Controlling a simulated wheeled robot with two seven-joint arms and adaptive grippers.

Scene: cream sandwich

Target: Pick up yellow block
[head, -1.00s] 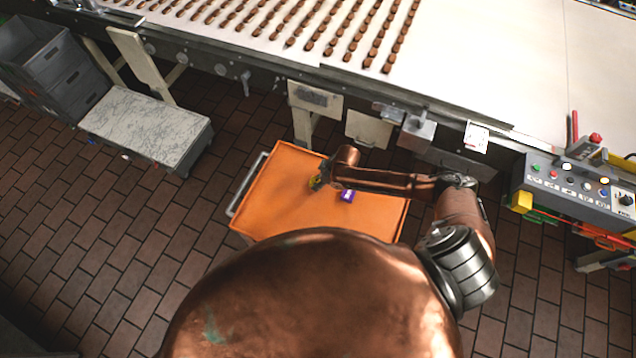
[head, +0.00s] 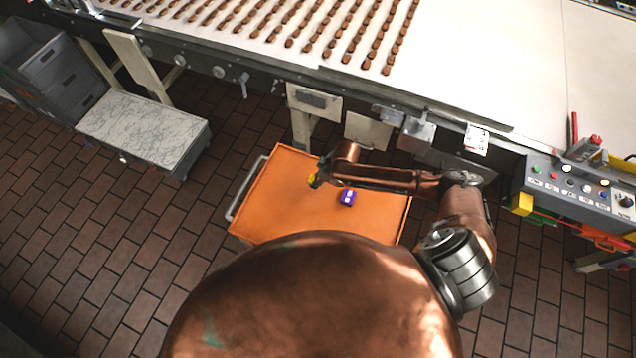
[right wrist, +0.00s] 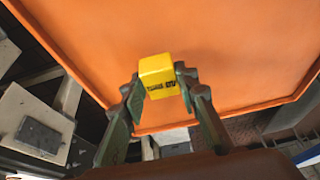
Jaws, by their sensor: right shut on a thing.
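The yellow block (head: 313,179) shows small at the tip of my right gripper (head: 317,182) in the head view, over the orange cart top (head: 275,205). In the right wrist view the yellow block (right wrist: 158,72) has dark print on its near face. The two fingers of my right gripper (right wrist: 160,86) are shut on it from both sides. I cannot tell from these views how far it is above the orange surface. My left gripper is not in view.
A purple block (head: 347,197) with white marks lies on the cart, right of the gripper. A conveyor (head: 480,60) with rows of brown pieces runs behind. A control panel (head: 580,190) stands at right and a low grey cart (head: 145,130) at left.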

